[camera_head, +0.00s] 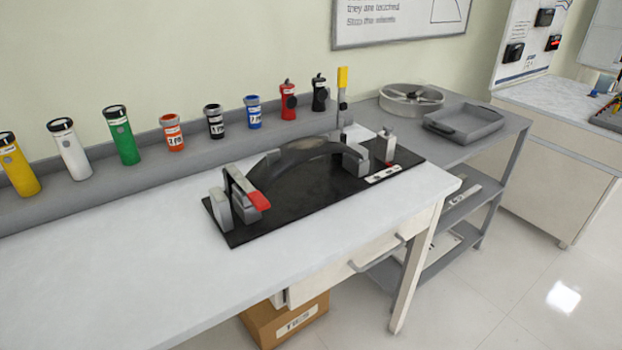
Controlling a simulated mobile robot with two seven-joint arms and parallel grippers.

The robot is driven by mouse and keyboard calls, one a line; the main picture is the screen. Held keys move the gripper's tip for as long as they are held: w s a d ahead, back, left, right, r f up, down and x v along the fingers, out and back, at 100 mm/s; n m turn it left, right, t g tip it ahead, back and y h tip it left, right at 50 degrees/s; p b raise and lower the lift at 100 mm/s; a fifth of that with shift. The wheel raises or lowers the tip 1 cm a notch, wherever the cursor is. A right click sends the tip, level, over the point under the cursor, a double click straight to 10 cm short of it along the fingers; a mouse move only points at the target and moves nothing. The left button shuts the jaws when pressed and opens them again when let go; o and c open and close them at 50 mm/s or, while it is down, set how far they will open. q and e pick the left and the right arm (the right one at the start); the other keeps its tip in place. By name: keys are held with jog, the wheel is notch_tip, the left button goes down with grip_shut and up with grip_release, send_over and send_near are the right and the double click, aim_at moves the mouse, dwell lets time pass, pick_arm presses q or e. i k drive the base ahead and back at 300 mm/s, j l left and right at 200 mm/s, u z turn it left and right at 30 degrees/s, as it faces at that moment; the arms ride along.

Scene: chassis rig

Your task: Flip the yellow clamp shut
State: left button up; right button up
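The yellow clamp (342,97) stands at the back right of the black base plate (310,199) on the white workbench. Its lever points straight up, with a yellow grip at the top. A dark curved part (305,154) arches across the plate, its right end in a grey block beside the yellow clamp. A second clamp with a red grip (259,201) is at the left end of the plate, its grip low and pointing to the front right. Neither of my grippers is in view.
Several coloured cylinders, such as the green one (123,135), stand on the grey back ledge. A small grey post (386,146) stands at the plate's right end. A grey shelf unit (497,145) holds a round wheel and a tray. The bench's left part is clear.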

aim_at(342, 71)
jog(key=l+u, duration=0.2)
jog(key=u, duration=0.95)
jog(key=l+u, duration=0.7)
jog(key=k+l+u, duration=0.2)
jog(key=l, duration=0.15)
jog(key=k+l+u, duration=0.2)
jog(key=l, duration=0.15)
jog(key=k+l, duration=0.2)
jog(key=l, duration=0.25)
jog(key=k+l+u, duration=0.1)
jog(key=l, duration=0.35)
jog(key=k+l, duration=0.35)
jog(key=k+l+u, duration=0.1)
jog(key=l, duration=0.45)
jog(key=k, duration=0.1)
